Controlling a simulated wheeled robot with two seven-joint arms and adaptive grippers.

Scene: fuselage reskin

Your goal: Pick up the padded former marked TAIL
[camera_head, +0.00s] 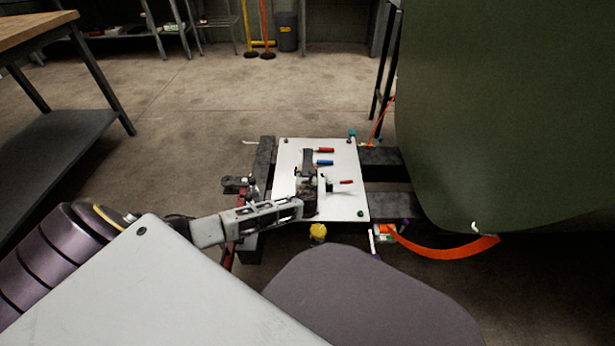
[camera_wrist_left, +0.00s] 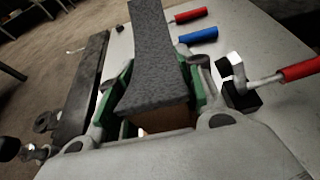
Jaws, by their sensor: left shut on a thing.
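My left gripper (camera_head: 308,192) is over the white plate (camera_head: 345,205) in the head view. In the left wrist view its green-padded fingers (camera_wrist_left: 160,95) are shut on a former (camera_wrist_left: 152,55), which has a curved grey padded face and a brown wood-like block below. The former also shows in the head view as a dark grey strip (camera_head: 307,158) just beyond the fingers. I cannot read any TAIL marking on it. Whether it still touches the plate I cannot tell. My right gripper is in neither view.
A red-handled clamp (camera_wrist_left: 265,80) stands close right of the gripper. A red handle (camera_head: 326,150) and a blue handle (camera_head: 325,163) are on the plate. Dark rails (camera_head: 385,180) run beside it. A large green curved panel (camera_head: 510,110) fills the right. Open floor (camera_head: 190,110) lies left.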

